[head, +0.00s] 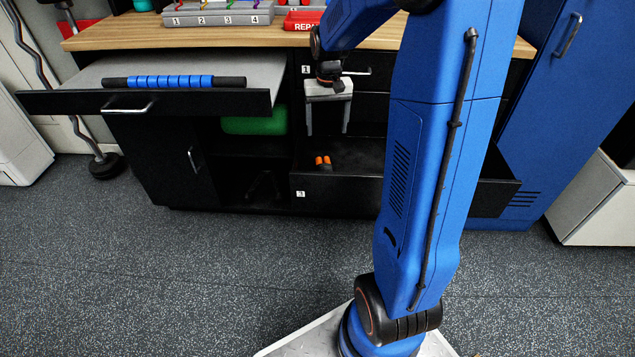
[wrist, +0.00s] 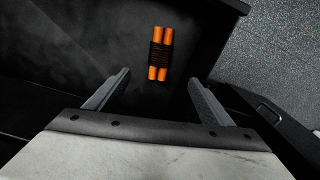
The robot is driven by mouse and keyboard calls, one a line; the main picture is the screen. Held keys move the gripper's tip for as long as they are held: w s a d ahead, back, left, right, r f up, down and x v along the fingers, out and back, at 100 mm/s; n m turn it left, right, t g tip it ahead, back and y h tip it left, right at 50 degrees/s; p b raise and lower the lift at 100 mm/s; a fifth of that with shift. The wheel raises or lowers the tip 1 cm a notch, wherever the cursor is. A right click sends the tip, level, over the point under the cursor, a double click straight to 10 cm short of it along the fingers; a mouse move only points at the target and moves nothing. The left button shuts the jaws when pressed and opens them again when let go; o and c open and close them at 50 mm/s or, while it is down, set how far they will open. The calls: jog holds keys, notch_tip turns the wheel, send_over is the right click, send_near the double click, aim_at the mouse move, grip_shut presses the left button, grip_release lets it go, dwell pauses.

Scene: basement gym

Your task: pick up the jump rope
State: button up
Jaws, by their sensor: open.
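The jump rope (wrist: 160,55), a black cord bundle with two orange handles, lies on the floor of an open dark drawer. In the head view the jump rope (head: 323,161) shows only small orange ends; the rest is dark against the drawer. My gripper (head: 327,132) points down above the drawer, its fingers apart and empty. In the wrist view my gripper (wrist: 158,80) has one finger to each side of the rope's lower end, with the rope ahead between and beyond the tips. The fingers do not touch it.
The open drawer's front (head: 345,192) is marked 3. At left, another open drawer (head: 215,101) holds a blue and black roller stick (head: 175,81). The wooden worktop (head: 285,38) above carries a grey numbered rack (head: 218,15). A blue locker (head: 570,90) stands at right.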

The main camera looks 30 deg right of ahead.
notch_tip(320, 180, down, 2)
send_over(325, 169)
notch_tip(325, 169, down, 12)
jog(key=shift+w+r, duration=0.15)
jog(key=shift+d+f, duration=0.1)
jog(key=shift+f, duration=2.55)
jog(key=c, duration=1.3)
